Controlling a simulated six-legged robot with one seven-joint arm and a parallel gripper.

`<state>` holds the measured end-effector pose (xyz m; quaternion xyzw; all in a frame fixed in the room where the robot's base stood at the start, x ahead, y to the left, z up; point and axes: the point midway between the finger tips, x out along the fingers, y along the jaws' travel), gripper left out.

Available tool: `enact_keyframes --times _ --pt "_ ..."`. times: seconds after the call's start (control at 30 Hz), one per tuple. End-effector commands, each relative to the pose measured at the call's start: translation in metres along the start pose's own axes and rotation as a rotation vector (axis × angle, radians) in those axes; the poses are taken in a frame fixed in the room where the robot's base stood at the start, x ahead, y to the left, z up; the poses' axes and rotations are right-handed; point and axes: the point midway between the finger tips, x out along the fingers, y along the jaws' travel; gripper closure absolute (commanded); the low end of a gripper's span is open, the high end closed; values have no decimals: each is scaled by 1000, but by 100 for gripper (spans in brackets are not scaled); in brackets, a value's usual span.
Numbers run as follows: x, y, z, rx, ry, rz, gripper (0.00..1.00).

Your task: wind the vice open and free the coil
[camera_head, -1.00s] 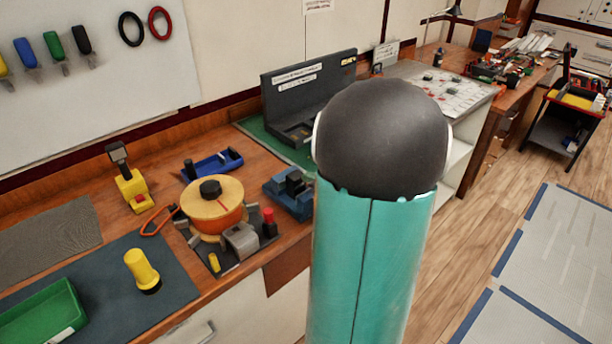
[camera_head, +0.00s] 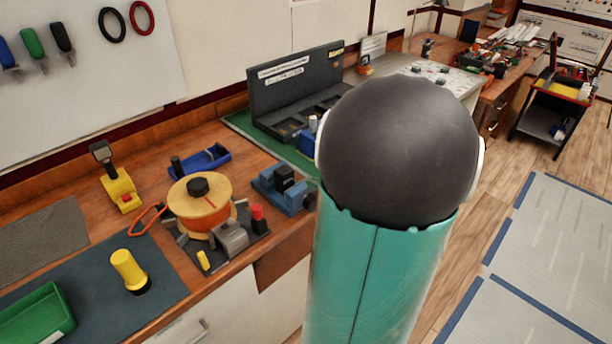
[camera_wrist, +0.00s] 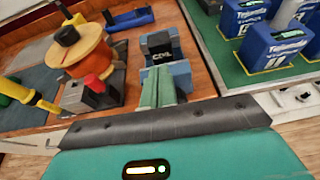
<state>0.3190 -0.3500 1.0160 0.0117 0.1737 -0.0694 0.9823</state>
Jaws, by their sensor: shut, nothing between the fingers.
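A blue vice (camera_head: 272,190) stands on the wooden bench, right of the orange-wound spool. A dark block (camera_head: 284,178) sits in it. In the wrist view the vice (camera_wrist: 181,72) is straight ahead, and the dark block lettered COIL (camera_wrist: 161,52) shows between its blue parts. My gripper (camera_wrist: 158,72) shows as two green fingers pressed together, empty, their tips in front of the vice's near side in the picture. I cannot tell whether they touch it. The vice's winding handle is not clear. In the head view my arm hides my gripper.
The orange-wound spool (camera_head: 200,205) and a red-knobbed fixture (camera_head: 258,216) stand close left of the vice. Blue labelled units (camera_wrist: 251,17) stand on a green mat (camera_wrist: 226,62) to the right. A blue tray (camera_head: 208,160) lies behind the spool. The bench's front edge is near.

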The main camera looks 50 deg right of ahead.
Motion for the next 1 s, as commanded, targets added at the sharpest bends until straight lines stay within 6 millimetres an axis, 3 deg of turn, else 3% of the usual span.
enact_keyframes --times 0.6,1.0 --pt "104 2 38 1 -1 3 100" --pt "110 2 21 3 5 1 100"
